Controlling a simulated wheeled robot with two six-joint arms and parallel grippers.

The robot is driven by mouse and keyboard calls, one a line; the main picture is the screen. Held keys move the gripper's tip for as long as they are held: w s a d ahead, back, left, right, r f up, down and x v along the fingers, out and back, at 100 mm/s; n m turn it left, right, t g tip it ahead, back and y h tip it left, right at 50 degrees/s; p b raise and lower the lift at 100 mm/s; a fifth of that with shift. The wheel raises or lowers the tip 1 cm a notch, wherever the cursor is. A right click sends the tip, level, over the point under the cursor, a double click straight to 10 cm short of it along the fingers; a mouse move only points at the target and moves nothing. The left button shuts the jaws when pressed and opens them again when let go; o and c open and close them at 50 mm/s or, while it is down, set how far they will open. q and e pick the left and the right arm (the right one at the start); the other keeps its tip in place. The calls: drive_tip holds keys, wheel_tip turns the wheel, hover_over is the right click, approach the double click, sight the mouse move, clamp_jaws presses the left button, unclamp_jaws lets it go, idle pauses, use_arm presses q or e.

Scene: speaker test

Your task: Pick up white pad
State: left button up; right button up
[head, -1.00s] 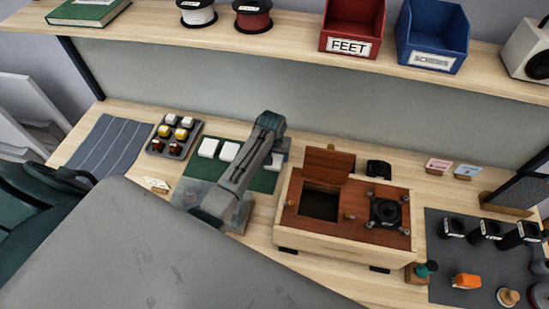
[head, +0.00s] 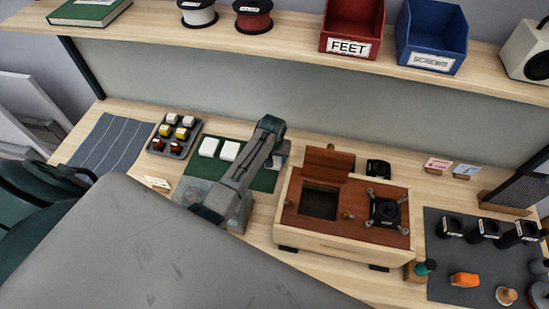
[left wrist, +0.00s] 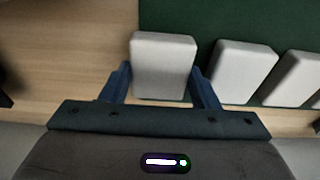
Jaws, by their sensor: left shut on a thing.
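A white pad (left wrist: 163,62) lies between the two blue fingers of my left gripper (left wrist: 160,84), which is shut on it. In the left wrist view the pad overlaps the edge of the green mat (left wrist: 220,20); I cannot tell its height above the mat or bench. In the head view two pads (head: 208,147) (head: 229,151) rest on the mat left of my left arm. The held pad is mostly hidden there behind the wrist. My right gripper is not in view.
A wooden box (head: 335,240) with an open lid stands just right of my left arm. A tray of small coloured parts (head: 174,137) and a grey striped cloth (head: 108,142) lie to the left. A shelf (head: 290,40) with bins and spools runs above the bench.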

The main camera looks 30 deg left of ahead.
sight(274, 158)
use_arm(q)
drive_tip(key=shift+r, duration=0.15)
wheel_tip(274, 158, up, 10)
drive_tip(key=b, duration=0.3)
drive_tip(key=shift+f, duration=0.2)
idle(0.5)
